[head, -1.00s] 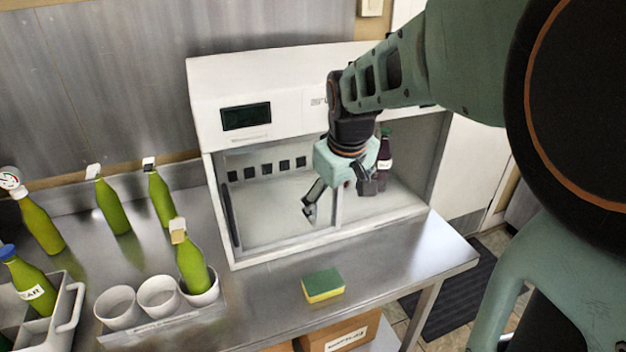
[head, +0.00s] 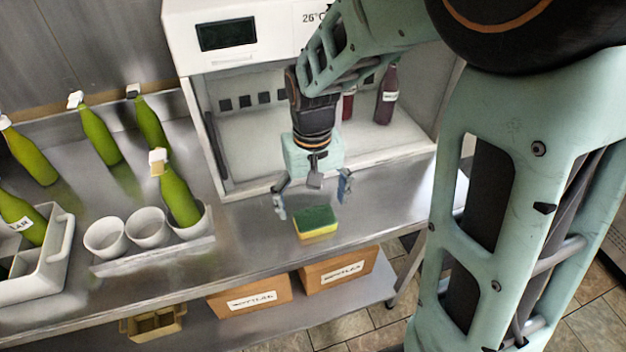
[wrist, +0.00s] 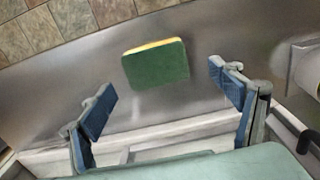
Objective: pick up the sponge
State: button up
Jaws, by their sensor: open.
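The sponge (head: 316,222) is green on top and yellow below. It lies flat on the steel counter near its front edge. It also shows in the wrist view (wrist: 157,64), ahead of the fingertips and roughly between their lines. My gripper (head: 312,200) is open and empty above and just behind the sponge, with its fingers spread to either side. In the wrist view my gripper (wrist: 165,97) shows two blue-padded fingers wide apart. Nothing is between them, and the sponge looks untouched.
A white cabinet (head: 225,85) with an open front stands behind the sponge, with dark bottles (head: 387,95) inside. To the left, a rack (head: 150,257) holds white cups and a green bottle (head: 178,195). A grey crate (head: 50,262) stands farther left. Boxes (head: 338,272) sit on the shelf below.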

aim_at(315, 217)
jog(key=f, duration=0.5)
jog(key=shift+s+d, duration=0.15)
jog(key=shift+d, duration=0.15)
jog(key=c, duration=0.8)
